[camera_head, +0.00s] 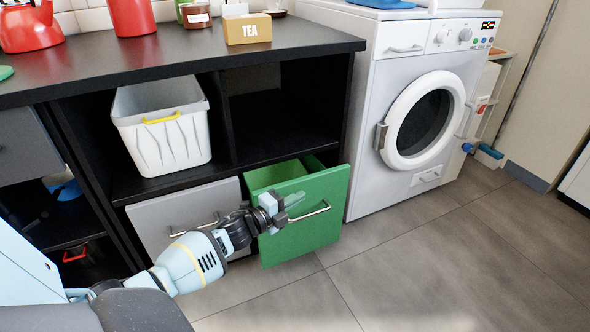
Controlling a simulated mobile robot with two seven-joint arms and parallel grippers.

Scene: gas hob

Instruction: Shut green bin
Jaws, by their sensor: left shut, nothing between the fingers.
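The green bin (325,190) is a tilt-out or pull-out front in the lower right of the black cabinet. It stands partly open, its front sticking out and its green inside showing at the top. A metal bar handle (312,213) runs across its front. My left gripper (292,200) is shut and empty, in front of the green front near the left end of the handle. I cannot tell whether it touches the front. My right gripper is not in view.
A grey bin front (165,215) beside it on the left is closed. A white basket (165,135) sits on the shelf above. A washing machine (415,115) stands to the right. Open tiled floor (420,255) lies in front.

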